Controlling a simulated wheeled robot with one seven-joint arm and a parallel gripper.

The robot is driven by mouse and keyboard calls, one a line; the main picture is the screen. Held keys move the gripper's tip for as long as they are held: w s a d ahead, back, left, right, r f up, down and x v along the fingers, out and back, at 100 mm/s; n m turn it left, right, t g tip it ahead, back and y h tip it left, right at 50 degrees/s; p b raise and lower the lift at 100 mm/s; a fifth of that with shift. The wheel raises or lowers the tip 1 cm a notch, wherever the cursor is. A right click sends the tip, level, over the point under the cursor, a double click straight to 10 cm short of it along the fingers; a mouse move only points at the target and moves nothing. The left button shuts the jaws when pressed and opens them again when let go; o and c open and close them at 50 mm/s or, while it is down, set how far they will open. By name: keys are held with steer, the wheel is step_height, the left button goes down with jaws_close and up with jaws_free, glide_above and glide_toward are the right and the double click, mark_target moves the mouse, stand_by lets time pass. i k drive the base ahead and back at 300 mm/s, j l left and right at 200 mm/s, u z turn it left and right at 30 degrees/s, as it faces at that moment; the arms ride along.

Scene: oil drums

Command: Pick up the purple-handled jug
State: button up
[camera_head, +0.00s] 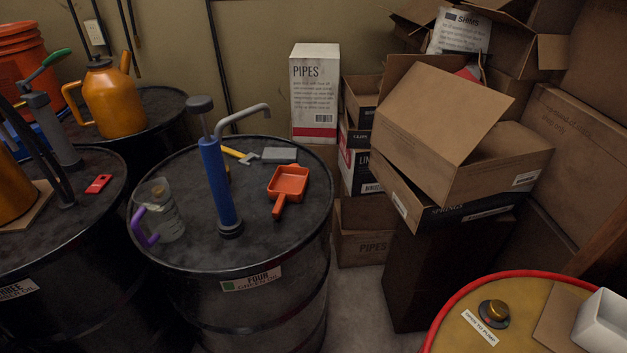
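The purple-handled jug (165,211) is a clear, see-through jug on the left part of the black drum top (280,236) labelled "FOUR". Its purple handle (145,228) points to the lower left, toward the drum's rim. The jug looks upright or slightly tilted; I cannot tell which. Something brownish shows through its upper part. A blue hand pump (216,180) stands on the same drum to the right of the jug, with a gap between them. My gripper is not in view.
On the same drum lie an orange scoop (287,185), a grey flat piece (279,155) and a yellow-handled tool (238,154). An orange oil can (112,100) stands on the drum behind. A red-rimmed yellow drum (475,320) is front right. Cardboard boxes (470,130) pile behind.

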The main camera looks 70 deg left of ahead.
mark_target(154, 200)
steer(key=u, duration=2.35)
